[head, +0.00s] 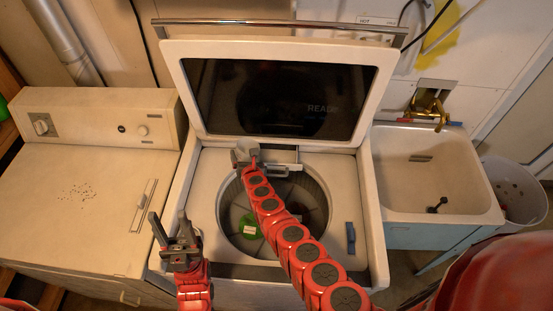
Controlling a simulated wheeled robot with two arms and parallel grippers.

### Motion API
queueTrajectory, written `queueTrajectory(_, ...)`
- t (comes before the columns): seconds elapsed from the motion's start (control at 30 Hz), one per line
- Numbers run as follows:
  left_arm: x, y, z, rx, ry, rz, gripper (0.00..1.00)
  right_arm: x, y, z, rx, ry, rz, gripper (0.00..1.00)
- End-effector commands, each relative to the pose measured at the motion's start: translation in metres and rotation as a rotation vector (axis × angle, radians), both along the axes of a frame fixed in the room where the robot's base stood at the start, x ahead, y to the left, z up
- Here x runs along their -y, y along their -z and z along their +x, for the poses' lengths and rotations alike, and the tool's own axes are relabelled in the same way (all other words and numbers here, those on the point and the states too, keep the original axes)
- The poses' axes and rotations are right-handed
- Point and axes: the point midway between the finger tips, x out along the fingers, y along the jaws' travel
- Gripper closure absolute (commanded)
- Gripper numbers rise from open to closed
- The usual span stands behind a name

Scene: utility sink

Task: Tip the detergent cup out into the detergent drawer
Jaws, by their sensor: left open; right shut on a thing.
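My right gripper (243,160) reaches over the open washer to the back of its tub opening. It is shut on a small pale grey cup, the detergent cup (248,145). The cup is small in the picture, so its tilt and contents cannot be told. The detergent drawer (284,156) appears as a pale part at the back rim of the tub, just right of the cup. My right arm hides part of the tub. My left gripper (170,228) is open and empty, above the washer's front left corner.
The washer's lid (277,146) stands raised behind the tub (300,215). A green item (250,227) lies in the tub. A blue item (351,238) lies on the washer's right deck. A dryer (80,190) stands left, a sink (440,180) and a bin (515,190) right.

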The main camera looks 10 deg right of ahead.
Motion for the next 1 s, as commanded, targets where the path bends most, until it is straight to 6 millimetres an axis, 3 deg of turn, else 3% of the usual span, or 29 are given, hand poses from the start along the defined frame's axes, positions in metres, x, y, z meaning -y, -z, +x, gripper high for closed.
queueTrajectory(0.5,0.000,0.045,0.000,0.000,0.000,0.000,0.50,-0.018,0.011,-0.002,0.047,0.000,-0.315,0.72)
queueTrajectory(1.0,0.000,0.048,0.000,0.000,0.000,0.000,0.50,-0.018,0.008,-0.003,0.052,0.002,-0.362,0.72)
